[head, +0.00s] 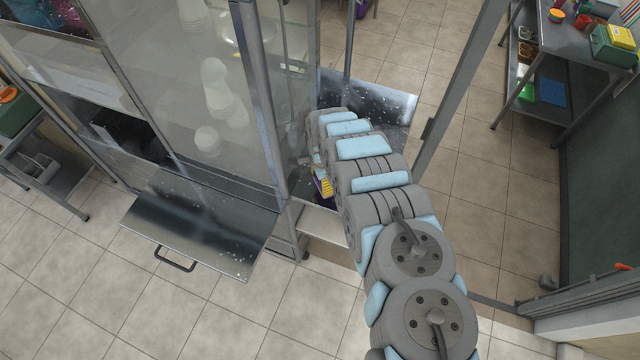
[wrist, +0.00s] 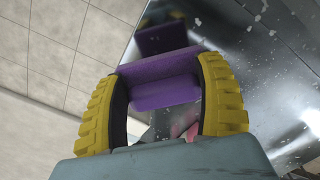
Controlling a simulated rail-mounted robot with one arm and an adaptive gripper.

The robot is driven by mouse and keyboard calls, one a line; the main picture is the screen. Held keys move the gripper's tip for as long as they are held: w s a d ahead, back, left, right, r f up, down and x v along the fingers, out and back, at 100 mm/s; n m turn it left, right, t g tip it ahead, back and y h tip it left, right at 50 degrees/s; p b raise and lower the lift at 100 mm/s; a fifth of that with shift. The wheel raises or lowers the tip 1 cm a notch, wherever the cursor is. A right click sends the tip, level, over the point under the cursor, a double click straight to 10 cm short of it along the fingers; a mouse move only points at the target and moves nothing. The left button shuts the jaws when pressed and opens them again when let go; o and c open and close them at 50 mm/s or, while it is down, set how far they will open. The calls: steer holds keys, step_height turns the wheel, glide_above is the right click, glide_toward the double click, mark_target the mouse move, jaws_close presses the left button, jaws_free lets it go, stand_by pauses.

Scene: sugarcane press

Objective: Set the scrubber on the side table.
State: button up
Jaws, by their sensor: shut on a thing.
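My gripper (wrist: 160,100) has its two yellow ridged fingers shut on a purple block-like thing (wrist: 158,80), which I take to be the scrubber. In the head view my gripper (head: 322,182) is beside the press cabinet and mostly hidden behind my arm; only a bit of yellow and purple shows. A metal table (head: 575,42) stands at the upper right, and another metal table (head: 62,180) stands at the left edge. I cannot tell which one is the side table.
The glass-sided press cabinet (head: 200,90) fills the upper left. A speckled metal flap (head: 205,225) with a handle sticks out in front. Another speckled metal panel (head: 375,105) lies beyond my arm. Tubs and boxes crowd the right table. Tiled floor (head: 480,150) between is open.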

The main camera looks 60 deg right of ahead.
mark_target(320, 184)
steer(key=shift+w+d+f+b, duration=0.25)
steer(key=shift+f+b, duration=0.2)
steer(key=shift+b, duration=0.2)
steer(key=shift+w+d+f+b, duration=0.25)
steer(key=shift+f+b, duration=0.2)
steer(key=shift+b, duration=0.15)
steer(key=shift+w+d+f+b, duration=0.2)
steer(key=shift+f+b, duration=0.3)
steer(key=shift+b, duration=0.35)
step_height(320, 184, down, 3)
steer(key=b, duration=0.2)
steer(key=shift+r+b, duration=0.15)
steer(key=shift+b, duration=0.2)
steer(key=shift+w, duration=0.1)
steer(key=o, duration=1.2)
steer(key=shift+r+b, duration=0.75)
steer(key=shift+r, duration=5.3)
